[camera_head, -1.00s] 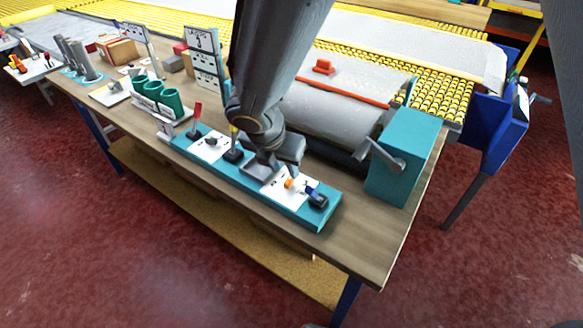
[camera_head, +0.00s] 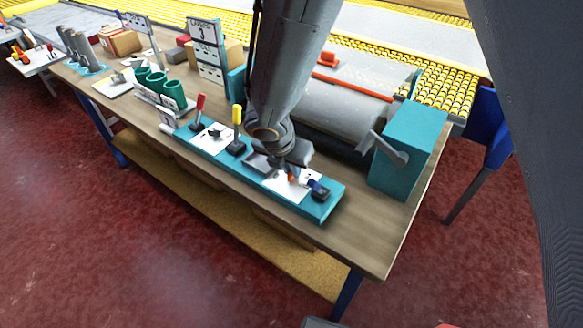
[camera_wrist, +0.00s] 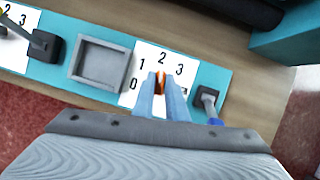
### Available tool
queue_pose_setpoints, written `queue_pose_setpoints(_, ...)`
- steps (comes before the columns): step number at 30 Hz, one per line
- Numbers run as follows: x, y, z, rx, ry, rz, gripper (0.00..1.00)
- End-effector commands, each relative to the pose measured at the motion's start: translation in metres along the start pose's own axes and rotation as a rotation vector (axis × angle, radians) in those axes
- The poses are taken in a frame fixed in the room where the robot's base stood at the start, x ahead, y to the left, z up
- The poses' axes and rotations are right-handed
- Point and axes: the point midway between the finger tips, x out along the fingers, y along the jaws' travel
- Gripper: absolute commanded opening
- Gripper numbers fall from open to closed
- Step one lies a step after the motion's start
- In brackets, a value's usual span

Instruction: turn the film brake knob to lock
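An orange knob (camera_wrist: 160,86) stands on a white dial plate (camera_wrist: 134,88) marked 0, 1, 2, 3 in the wrist view. My gripper (camera_wrist: 160,76) has its two fingers on either side of the knob, close together, with the orange filling the gap between the tips. The fingers hide much of the knob and the lower right of the plate. In the head view the knob (camera_head: 292,178) shows just below my gripper. I cannot read any label naming a film brake or lock.
The plate sits on a teal panel (camera_wrist: 219,75) with a grey recessed tray (camera_wrist: 101,64) to its left and a blue-tipped black lever (camera_wrist: 207,98) to its right. Red (camera_head: 200,105) and yellow (camera_head: 237,115) levers stand further left. A teal box with a crank (camera_head: 408,150) stands right.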

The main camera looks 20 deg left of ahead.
Motion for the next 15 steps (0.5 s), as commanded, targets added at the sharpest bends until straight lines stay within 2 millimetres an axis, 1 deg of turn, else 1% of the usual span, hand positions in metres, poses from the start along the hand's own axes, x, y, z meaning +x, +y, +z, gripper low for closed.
queue_pose_setpoints(8, -0.0002, -0.0003, -0.0002, 0.028, 0.0, -0.013, 0.0)
queue_pose_setpoints(15, -0.0008, 0.0002, 0.0, 0.142, 0.0, -0.062, 0.0)
